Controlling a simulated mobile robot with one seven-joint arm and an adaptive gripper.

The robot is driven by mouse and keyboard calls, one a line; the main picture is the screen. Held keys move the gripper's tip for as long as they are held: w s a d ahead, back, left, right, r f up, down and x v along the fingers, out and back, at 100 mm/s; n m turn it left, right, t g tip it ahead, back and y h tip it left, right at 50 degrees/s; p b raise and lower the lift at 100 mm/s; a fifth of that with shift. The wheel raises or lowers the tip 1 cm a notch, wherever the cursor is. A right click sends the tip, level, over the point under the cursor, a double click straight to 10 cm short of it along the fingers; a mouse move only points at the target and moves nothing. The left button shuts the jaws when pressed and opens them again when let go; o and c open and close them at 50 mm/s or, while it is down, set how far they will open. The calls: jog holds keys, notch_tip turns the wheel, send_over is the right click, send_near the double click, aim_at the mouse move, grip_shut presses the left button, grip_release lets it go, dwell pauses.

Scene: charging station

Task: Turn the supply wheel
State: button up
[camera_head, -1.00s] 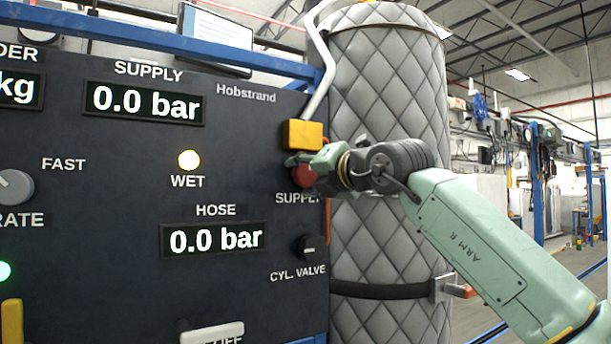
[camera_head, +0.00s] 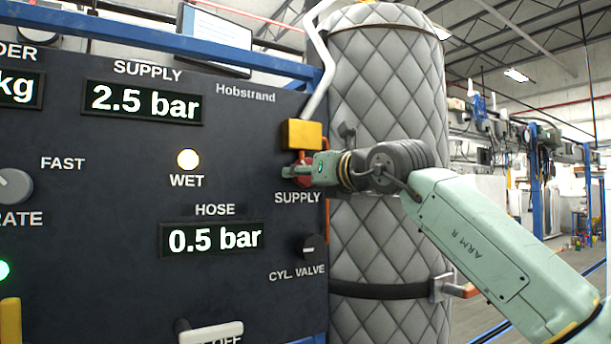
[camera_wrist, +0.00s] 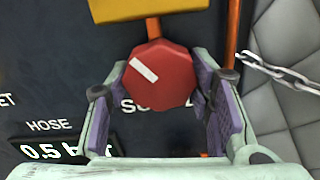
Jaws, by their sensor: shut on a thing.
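The supply wheel (camera_wrist: 170,90) is a red, many-sided knob with a white mark, on the dark panel above the SUPPLY label. In the head view only bits of its red show (camera_head: 304,157) around my gripper. My gripper (camera_head: 299,171) reaches it from the right. In the wrist view its purple-padded fingers (camera_wrist: 162,92) are on either side of the wheel, shut on it. The white mark slants from upper left to lower right. The supply display (camera_head: 144,103) reads 2.5 bar and the hose display (camera_head: 213,238) reads 0.5 bar.
A yellow block (camera_head: 302,134) with a pipe sits just above the wheel. The CYL. VALVE knob (camera_head: 311,247) is below. A quilted grey tank (camera_head: 385,70) stands close on the right, with a strap around it.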

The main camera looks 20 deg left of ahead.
jog(key=n, duration=0.5)
jog(key=shift+w+n, duration=0.1)
jog(key=shift+n, duration=0.2)
jog(key=n, duration=0.4)
jog(key=shift+w+d+n, duration=0.1)
jog(key=shift+n, duration=0.3)
jog(key=o, duration=1.2)
jog(key=shift+r, duration=0.1)
jog(key=shift+c, duration=0.2)
jog(key=v, duration=0.8)
